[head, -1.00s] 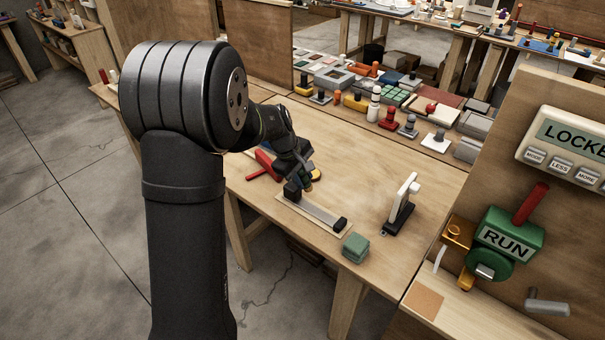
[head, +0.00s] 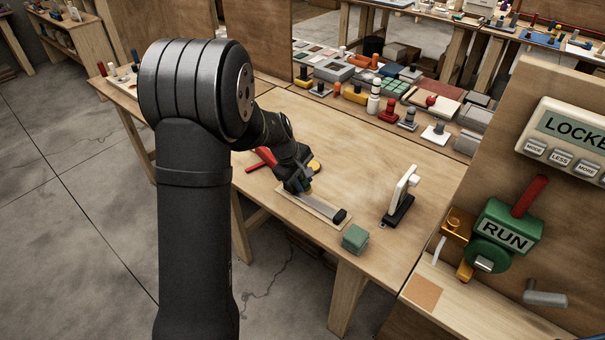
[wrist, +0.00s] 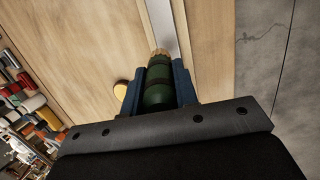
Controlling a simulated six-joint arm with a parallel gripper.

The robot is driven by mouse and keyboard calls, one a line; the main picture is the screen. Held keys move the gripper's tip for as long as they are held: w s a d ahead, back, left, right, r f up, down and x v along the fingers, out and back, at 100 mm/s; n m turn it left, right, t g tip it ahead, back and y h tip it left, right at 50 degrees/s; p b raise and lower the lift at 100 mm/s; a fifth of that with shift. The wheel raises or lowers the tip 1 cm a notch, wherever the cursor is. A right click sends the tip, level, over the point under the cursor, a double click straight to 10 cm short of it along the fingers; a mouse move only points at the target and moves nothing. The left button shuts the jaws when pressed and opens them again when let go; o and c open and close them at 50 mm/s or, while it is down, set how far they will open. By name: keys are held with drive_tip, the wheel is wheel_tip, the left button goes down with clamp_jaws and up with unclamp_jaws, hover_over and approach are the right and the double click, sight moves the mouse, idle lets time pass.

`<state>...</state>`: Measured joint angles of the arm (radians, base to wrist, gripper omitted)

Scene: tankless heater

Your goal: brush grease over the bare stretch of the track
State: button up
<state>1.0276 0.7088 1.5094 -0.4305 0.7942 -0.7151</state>
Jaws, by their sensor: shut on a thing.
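My gripper (wrist: 158,92) is shut on a brush (wrist: 160,76) with a dark green, ringed handle and a tan tip. The tip points at the grey track (wrist: 160,22) and overlaps it in the wrist view; whether they touch is hard to tell. In the head view my gripper (head: 300,186) is over the far left end of the track (head: 317,205), hiding that end. The track lies on a pale wooden board on the bench, with a black block (head: 339,215) at its near right end. The grease itself cannot be made out.
A green block (head: 355,239) sits just right of the track's near end. A white and black upright stand (head: 401,197) is farther right. A red tool (head: 261,160) and a yellow round thing (head: 314,165) lie beside my gripper. The bench middle is clear.

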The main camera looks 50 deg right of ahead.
drive_tip(key=shift+f, duration=0.9)
drive_tip(key=shift+s+f, duration=0.4)
drive_tip(key=shift+s, duration=5.1)
drive_tip(key=shift+w, duration=5.55)
drive_tip(key=shift+r, duration=3.95)
